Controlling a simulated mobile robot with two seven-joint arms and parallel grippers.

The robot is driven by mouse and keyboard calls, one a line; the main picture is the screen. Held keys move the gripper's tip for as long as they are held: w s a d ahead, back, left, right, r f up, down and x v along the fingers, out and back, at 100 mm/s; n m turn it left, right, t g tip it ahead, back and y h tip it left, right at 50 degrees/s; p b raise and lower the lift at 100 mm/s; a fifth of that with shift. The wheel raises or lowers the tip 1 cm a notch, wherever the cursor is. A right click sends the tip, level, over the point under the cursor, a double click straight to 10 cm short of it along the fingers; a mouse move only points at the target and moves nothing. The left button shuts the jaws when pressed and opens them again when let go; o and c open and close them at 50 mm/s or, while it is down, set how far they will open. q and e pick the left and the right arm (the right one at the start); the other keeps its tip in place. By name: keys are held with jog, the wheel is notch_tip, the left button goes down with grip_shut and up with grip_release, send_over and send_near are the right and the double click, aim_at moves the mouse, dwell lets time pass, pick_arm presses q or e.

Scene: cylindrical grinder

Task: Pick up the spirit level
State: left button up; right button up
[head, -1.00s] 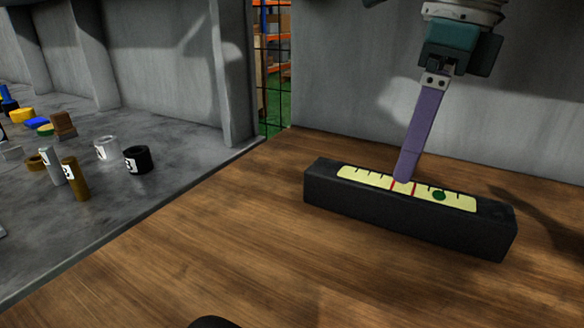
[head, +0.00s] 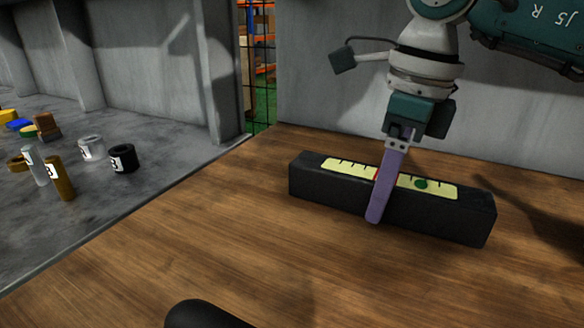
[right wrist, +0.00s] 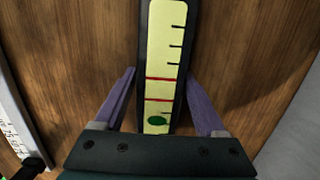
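The spirit level (head: 335,194) is a long black block with a pale yellow scale on top, black ticks, red lines and a green spot. It lies flat on the wooden surface. My right gripper (head: 384,190) is down over its middle, one purple finger in front of its near side; the other finger is hidden in the head view. In the right wrist view the two fingers (right wrist: 160,74) stand on either side of the level (right wrist: 164,50), with a small gap at the left finger. They look open around it. My left gripper is not in view.
A grey bench (head: 120,210) at the left holds a black ring (head: 123,158), a white ring (head: 92,147), a brass cylinder (head: 63,180) and other small parts. A grey wall (head: 335,80) stands behind the level.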

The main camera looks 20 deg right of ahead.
grip_shut()
dwell(0.3)
jog(key=shift+r, duration=0.1)
